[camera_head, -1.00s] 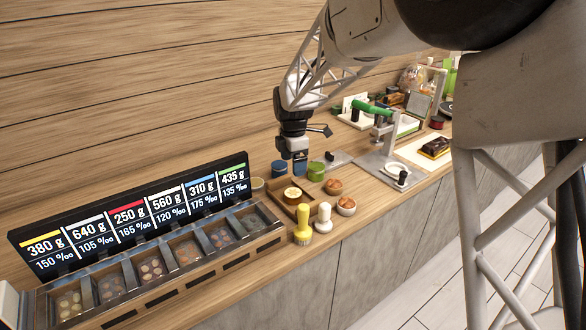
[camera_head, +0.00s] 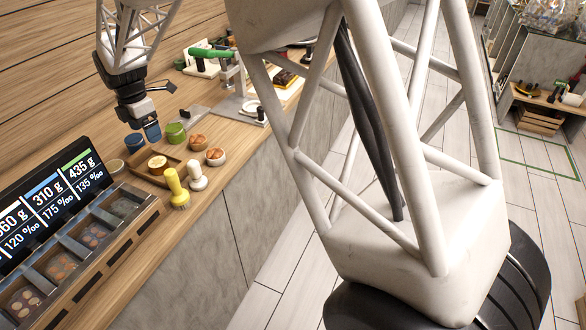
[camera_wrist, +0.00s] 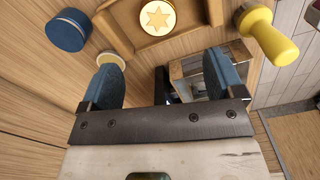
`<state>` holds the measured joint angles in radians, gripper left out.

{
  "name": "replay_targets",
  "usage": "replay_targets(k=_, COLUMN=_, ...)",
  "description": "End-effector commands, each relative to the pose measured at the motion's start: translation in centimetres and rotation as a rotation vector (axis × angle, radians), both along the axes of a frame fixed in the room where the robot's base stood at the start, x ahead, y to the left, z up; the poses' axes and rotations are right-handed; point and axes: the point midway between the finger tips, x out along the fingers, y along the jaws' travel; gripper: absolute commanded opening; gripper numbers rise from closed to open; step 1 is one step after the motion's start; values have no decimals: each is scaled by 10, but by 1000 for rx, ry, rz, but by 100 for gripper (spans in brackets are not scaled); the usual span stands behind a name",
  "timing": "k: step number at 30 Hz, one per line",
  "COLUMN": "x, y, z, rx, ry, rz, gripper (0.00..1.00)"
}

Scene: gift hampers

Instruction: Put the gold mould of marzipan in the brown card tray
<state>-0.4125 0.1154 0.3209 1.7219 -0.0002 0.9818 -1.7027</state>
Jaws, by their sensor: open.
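The gold mould of marzipan (camera_head: 157,164) is a round gold-rimmed piece with a pale top. It sits inside the brown card tray (camera_head: 177,155) on the counter. In the wrist view, the mould (camera_wrist: 157,16) shows a star on its top, and the tray (camera_wrist: 116,35) shows in part at the upper edge.
A blue pot (camera_head: 134,142) and a green pot (camera_head: 175,132) stand behind the tray. Two orange-topped cups (camera_head: 198,141) (camera_head: 215,156) stand to its right. A yellow tool (camera_head: 178,188) and a white tool (camera_head: 196,177) stand at the front, near the counter edge. A display and sample bins are at left.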

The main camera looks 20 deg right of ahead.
Motion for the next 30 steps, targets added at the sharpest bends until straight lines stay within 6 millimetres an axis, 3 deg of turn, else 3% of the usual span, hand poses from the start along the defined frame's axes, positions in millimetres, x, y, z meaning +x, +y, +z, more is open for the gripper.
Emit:
replay_targets(k=5, x=-12, y=-20, z=14, rx=4, ry=-10, rz=-85, gripper=87)
replay_targets(k=11, x=-41, y=-63, z=41, rx=15, ry=-31, rz=-280, gripper=87)
replay_targets(k=18, x=-91, y=-122, z=75, rx=38, ry=-61, rz=-577, gripper=87)
replay_targets(k=30, x=-188, y=-206, z=103, rx=82, ry=-97, rz=-1073, gripper=87)
